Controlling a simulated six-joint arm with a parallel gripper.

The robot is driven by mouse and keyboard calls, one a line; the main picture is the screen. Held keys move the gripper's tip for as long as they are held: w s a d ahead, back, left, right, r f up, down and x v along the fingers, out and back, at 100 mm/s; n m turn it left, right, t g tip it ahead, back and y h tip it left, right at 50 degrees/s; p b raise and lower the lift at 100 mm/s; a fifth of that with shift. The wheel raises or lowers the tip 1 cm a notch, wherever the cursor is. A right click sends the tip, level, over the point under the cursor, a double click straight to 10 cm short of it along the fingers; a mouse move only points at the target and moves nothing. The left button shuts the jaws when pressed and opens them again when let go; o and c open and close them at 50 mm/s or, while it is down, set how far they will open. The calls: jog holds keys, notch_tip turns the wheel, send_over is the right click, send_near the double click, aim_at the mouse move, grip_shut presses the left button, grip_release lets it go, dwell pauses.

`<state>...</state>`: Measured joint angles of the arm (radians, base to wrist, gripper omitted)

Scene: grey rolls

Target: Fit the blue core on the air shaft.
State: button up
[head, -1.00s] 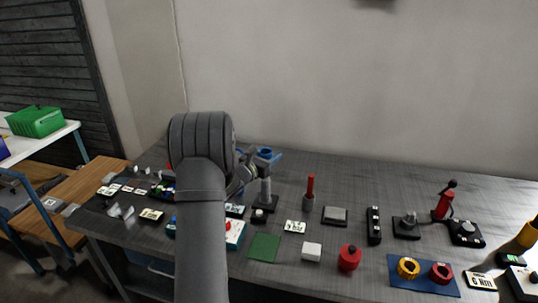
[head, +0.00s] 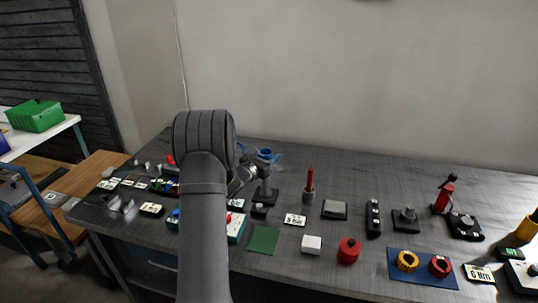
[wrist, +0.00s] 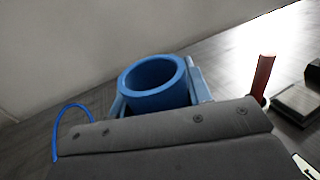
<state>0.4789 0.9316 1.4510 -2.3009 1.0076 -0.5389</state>
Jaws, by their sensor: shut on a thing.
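The blue core (wrist: 150,88) is a thick open ring in the wrist view. It sits between the light blue fingers of my gripper (wrist: 158,98), which is shut on it. In the head view the core (head: 265,152) shows small, beyond my grey arm, close above a grey upright post on a black base (head: 265,195). This post may be the air shaft; I cannot tell for sure. I also cannot tell whether the core touches it. The space under the core is hidden by my gripper's grey body in the wrist view.
A red-topped grey post (head: 309,187) stands to the right; it also shows in the wrist view (wrist: 262,78). A blue cord (wrist: 60,120) curves at left.

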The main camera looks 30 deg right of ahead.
jog(key=shift+f, duration=2.9)
jog(key=shift+f, duration=0.35)
